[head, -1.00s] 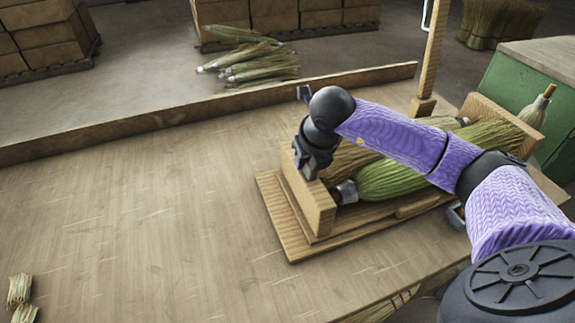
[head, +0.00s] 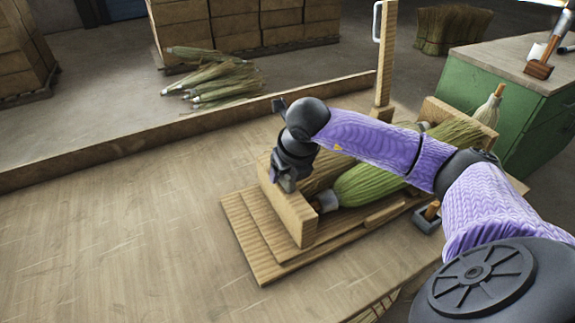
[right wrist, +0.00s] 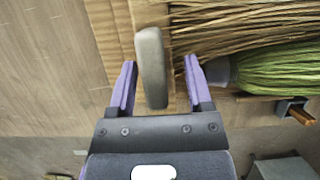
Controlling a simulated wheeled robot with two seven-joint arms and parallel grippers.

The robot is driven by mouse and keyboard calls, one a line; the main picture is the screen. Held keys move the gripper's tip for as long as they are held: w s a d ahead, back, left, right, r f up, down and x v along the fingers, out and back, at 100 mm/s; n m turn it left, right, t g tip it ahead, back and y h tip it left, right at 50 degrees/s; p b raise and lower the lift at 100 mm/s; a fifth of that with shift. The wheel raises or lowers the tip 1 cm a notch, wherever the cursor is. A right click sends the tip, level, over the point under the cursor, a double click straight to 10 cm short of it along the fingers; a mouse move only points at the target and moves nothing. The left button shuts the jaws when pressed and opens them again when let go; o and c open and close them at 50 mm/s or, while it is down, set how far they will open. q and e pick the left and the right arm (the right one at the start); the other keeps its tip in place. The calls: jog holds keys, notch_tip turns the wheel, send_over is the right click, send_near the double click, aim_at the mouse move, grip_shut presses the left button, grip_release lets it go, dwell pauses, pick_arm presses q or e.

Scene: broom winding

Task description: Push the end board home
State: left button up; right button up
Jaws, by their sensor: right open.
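The end board (head: 288,212) is an upright wooden block at the left end of the wooden base (head: 250,245). Broom heads lie to its right, among them a green one (head: 365,184) with a grey cap close to the board. My right gripper (head: 286,182) is at the top of the end board, pointing down. In the right wrist view its open fingers (right wrist: 158,64) stand on either side of a greyish upright piece (right wrist: 150,85), with gaps visible. I cannot tell whether that piece is part of the board. My arm hides part of the brooms. My left gripper is out of view.
An opposite wooden block (head: 462,114) closes the base's right end. A wooden post (head: 385,60) stands behind. A green cabinet (head: 510,100) is at the right, and a low ledge (head: 150,138) runs along the table's back. The table left of the base is clear.

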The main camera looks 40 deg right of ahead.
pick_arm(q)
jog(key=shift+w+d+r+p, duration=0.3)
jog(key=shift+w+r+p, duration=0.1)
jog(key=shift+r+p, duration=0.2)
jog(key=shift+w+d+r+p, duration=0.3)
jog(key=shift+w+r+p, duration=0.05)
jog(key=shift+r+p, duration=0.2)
pick_arm(e)
jog(key=v, duration=0.9)
jog(key=shift+s+r, duration=0.25)
jog(key=shift+r, duration=0.1)
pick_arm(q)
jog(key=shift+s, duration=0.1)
